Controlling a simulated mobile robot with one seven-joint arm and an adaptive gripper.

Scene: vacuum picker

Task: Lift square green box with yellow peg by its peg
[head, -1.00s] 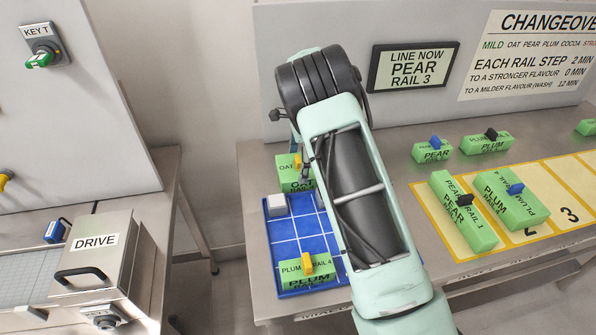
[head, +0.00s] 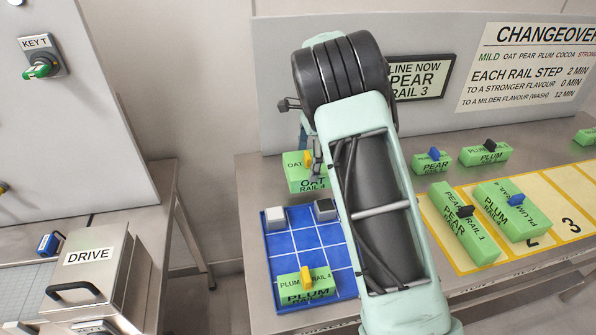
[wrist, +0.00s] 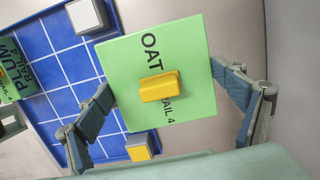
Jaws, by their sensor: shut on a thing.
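The square green box with the yellow peg, labelled OAT RAIL 4 (head: 297,184), is at the back of the blue gridded tray (head: 309,236). Its bottom edge shows a little behind the tray's back edge and it looks raised. In the wrist view the box (wrist: 190,50) fills the middle, its yellow peg (wrist: 160,86) standing on top. My gripper (wrist: 165,98) is shut on the box. Its fingers lie at two opposite sides of the box, with the peg between them but apart from both. In the head view my gripper (head: 311,160) is partly hidden by my arm.
Several green boxes stand to the right, some on the yellow numbered mat (head: 560,210). A wall panel (head: 275,60) rises behind.

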